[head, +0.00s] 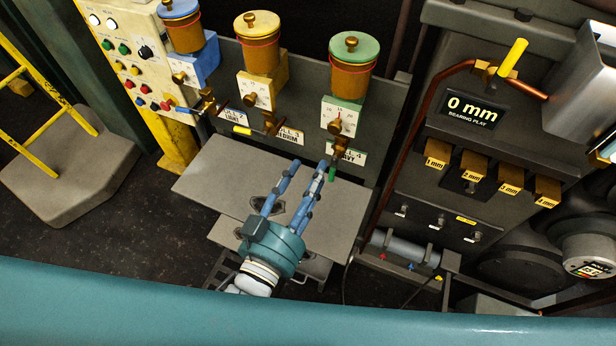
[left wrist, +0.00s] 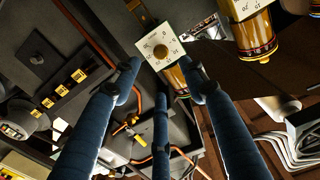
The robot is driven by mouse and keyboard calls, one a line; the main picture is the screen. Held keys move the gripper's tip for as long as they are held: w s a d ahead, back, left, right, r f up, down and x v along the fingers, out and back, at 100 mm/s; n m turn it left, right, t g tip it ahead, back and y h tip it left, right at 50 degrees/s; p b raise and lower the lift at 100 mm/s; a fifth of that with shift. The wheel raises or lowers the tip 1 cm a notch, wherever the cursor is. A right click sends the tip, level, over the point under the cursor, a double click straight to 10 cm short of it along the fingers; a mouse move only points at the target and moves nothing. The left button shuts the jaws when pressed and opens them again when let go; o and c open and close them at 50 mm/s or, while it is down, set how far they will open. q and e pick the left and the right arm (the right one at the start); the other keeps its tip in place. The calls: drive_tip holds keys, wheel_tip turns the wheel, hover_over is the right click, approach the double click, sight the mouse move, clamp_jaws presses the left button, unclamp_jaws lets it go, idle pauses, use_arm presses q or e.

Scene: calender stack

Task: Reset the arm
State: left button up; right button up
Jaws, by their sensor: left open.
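My left gripper (head: 308,168) reaches up from the lower middle of the head view, over a grey metal shelf (head: 210,180). Its blue fingers are spread with nothing between them, pointing toward the green-lidded dispenser (head: 351,75) and the brass valve with a green-tipped handle below it. In the left wrist view the open fingers (left wrist: 158,75) frame a white square dial (left wrist: 158,48) with a brass knob. Contact between the fingertips and the valve cannot be made out. My right gripper is not in view.
Yellow-lidded (head: 257,50) and blue-lidded dispensers stand left of the green one. A control panel (head: 125,60) with buttons is at upper left. A machine with a "0 mm" display (head: 470,109) and copper pipe stands right. A yellow ladder (head: 25,70) is at far left.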

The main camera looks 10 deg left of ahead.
use_arm(q)
drive_tip(key=shift+s+a, duration=0.1)
drive_tip(key=shift+s, duration=0.1)
idle(0.4)
drive_tip(key=s+a+f+g+y+b, duration=0.1)
drive_tip(key=s+f+g, duration=0.15)
drive_tip(key=f, duration=1.05)
drive_tip(key=s+a+f+g, duration=0.2)
drive_tip(key=f+g, duration=0.1)
drive_tip(key=f, duration=1)
drive_tip(key=s+a+f+g+y+b, duration=0.1)
drive_tip(key=s+f+g, duration=0.15)
drive_tip(key=f, duration=0.95)
drive_tip(key=s+a+f+g+y, duration=0.1)
drive_tip(key=s+a+f+g, duration=0.1)
drive_tip(key=s+a+f, duration=0.3)
drive_tip(key=s+a+f+n+g+y+b, duration=0.1)
drive_tip(key=s+a+f+g, duration=0.2)
drive_tip(key=s+f, duration=0.8)
drive_tip(key=s+a+f+g+y, duration=0.1)
drive_tip(key=s+a+f+g, duration=0.2)
drive_tip(key=s+a+f, duration=0.4)
drive_tip(key=s+f, duration=0.1)
drive_tip(key=s, duration=0.2)
drive_tip(key=shift+s+a+f+n+y+b, duration=0.15)
drive_tip(key=shift+a+f+n+y+b, duration=0.15)
drive_tip(key=shift+a+f+n, duration=0.1)
